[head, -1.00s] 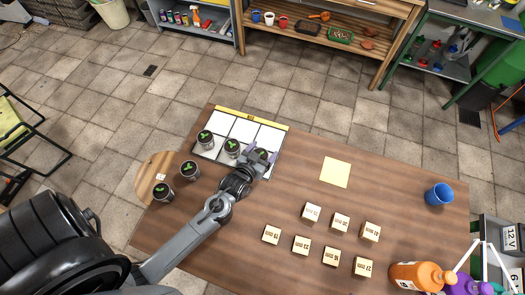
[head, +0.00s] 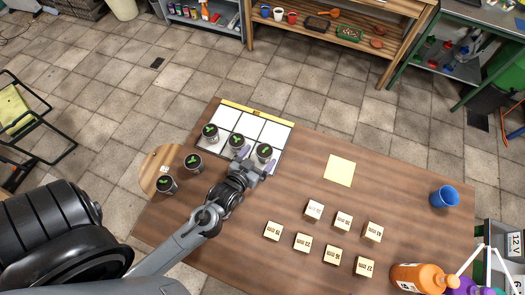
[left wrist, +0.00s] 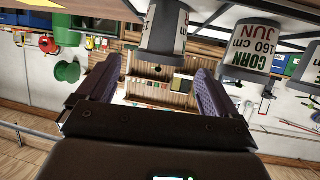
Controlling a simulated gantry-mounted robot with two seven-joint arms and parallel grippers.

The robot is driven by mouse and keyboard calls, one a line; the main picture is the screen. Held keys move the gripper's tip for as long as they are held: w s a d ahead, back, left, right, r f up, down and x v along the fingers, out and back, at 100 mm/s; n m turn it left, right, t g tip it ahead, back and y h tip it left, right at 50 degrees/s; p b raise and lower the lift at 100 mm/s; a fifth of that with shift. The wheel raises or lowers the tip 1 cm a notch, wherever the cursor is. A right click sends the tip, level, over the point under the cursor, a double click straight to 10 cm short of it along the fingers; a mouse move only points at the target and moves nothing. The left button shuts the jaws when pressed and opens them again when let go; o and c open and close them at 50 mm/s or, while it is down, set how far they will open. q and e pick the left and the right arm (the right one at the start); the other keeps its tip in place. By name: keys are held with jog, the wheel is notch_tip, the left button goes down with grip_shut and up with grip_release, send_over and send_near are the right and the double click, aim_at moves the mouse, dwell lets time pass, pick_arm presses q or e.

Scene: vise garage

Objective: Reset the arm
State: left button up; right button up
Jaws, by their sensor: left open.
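My left gripper (head: 257,168) is open at the near edge of the white grid board (head: 236,108), just short of the rightmost dark can with a green top (head: 264,152). In the left wrist view the two fingers (left wrist: 157,95) stand apart with nothing clamped between them. A can (left wrist: 163,35) shows beyond the fingertips, and a can labelled CORN (left wrist: 248,50) shows to its right. Two more such cans, a middle one (head: 236,141) and a left one (head: 210,132), stand in the board's near row. My right gripper is not in view.
Several labelled blocks (head: 302,242), a yellow note (head: 339,170), a blue cup (head: 445,197) and an orange bottle (head: 420,277) occupy the right.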

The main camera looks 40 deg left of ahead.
pick_arm(q)
jog(key=shift+s+d+r, duration=0.1)
jog(key=shift+s+r, duration=0.1)
jog(key=shift+s, duration=0.2)
